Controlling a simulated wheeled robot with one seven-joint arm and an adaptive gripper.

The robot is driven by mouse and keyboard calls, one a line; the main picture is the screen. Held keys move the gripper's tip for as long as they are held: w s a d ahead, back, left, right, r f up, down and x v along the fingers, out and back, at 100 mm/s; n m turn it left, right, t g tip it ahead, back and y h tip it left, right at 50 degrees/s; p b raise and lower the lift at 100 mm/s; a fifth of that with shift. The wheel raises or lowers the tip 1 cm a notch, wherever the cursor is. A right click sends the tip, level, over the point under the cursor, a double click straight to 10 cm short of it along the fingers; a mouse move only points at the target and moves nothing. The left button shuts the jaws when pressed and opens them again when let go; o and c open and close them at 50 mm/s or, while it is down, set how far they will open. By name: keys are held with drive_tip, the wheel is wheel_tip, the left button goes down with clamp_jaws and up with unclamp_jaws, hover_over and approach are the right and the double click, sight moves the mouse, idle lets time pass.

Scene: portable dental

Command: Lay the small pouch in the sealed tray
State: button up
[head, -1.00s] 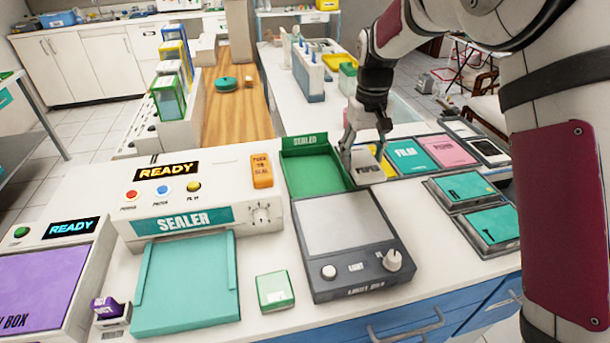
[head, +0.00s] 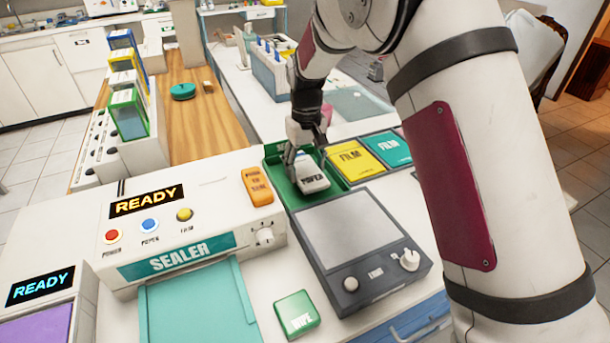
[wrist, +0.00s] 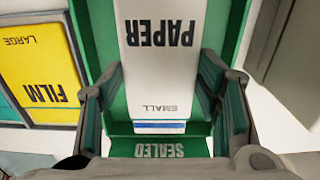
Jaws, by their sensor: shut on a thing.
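The small pouch is white, marked PAPER and SMALL with a blue stripe at one end (head: 313,178); it also shows in the wrist view (wrist: 160,75). My gripper (head: 307,160) is shut on it, with one finger on each side. The sealed tray (head: 272,156) is green, and its SEALED label shows in the wrist view (wrist: 175,150). The pouch is over the tray, within its side walls in the wrist view. Whether it touches the tray floor I cannot tell. The pouch and gripper hide part of the tray.
A yellow FILM pouch stack (head: 354,160) and a teal one (head: 386,148) lie right of the tray. A grey light box (head: 350,230) is in front of it. The sealer (head: 190,225) stands to the left, and a small green block (head: 296,313) lies nearer.

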sight(306, 170)
drive_tip(key=shift+f, duration=1.65)
drive_tip(key=shift+f, duration=0.15)
drive_tip(key=o, duration=1.3)
